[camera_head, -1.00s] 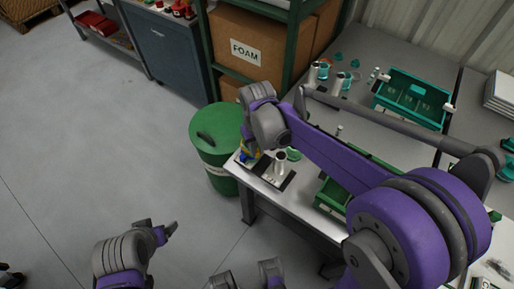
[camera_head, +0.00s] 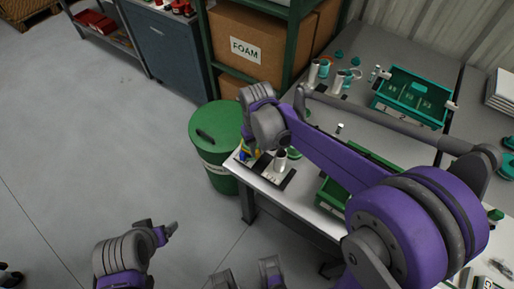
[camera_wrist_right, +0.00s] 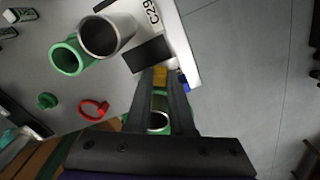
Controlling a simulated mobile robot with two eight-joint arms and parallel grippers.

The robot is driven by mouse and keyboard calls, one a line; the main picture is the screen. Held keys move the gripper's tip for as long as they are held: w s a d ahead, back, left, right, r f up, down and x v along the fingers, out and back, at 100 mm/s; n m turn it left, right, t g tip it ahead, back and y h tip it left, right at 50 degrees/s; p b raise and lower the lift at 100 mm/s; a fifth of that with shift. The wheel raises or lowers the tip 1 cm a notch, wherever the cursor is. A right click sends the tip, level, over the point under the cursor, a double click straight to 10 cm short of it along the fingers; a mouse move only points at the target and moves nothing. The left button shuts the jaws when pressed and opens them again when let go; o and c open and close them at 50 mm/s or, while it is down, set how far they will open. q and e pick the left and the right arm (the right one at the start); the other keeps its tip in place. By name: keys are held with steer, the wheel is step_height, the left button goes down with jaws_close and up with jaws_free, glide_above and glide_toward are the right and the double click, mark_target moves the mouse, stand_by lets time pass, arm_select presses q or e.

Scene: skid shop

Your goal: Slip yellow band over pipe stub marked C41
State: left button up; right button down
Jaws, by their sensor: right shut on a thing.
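My right gripper (camera_wrist_right: 160,78) is shut on a yellow piece, apparently the yellow band (camera_wrist_right: 160,73), mostly hidden between its fingertips. In the head view the right wrist hides most of the gripper. A grey pipe stub (camera_wrist_right: 107,33) stands beside a label reading C29 in the right wrist view, left of the fingers. A pale pipe stub (camera_head: 280,160) stands at the table's near corner in the head view. I cannot read C41 anywhere. A round grey rim (camera_wrist_right: 157,122) shows between the fingers. My left gripper (camera_head: 160,230) is over the floor; its jaws are unclear.
A green tube (camera_wrist_right: 68,55), a red ring (camera_wrist_right: 94,108) and a black pad (camera_wrist_right: 147,53) lie near the stub. A lidded green drum (camera_head: 213,135) stands beside the table. Teal (camera_head: 413,96) and green bins (camera_head: 330,194) are on the table. The left floor is open.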

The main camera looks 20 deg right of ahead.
arm_select(q)
steer(key=shift+f+b, duration=0.3)
steer(key=shift+f, duration=0.05)
arm_select(e)
steer(key=shift+f, duration=0.5)
steer(key=shift+c, duration=1.5)
jaws_free()
arm_select(q)
steer(key=shift+r, duration=0.1)
arm_select(e)
steer(key=shift+r, duration=0.15)
steer(key=shift+r+p, duration=1.9)
steer(key=shift+r, duration=0.7)
arm_select(q)
step_height(320, 180, up, 8)
steer(key=w+p, duration=0.2)
steer(key=p, duration=0.1)
arm_select(e)
step_height(320, 180, up, 6)
steer(key=shift+f, duration=0.25)
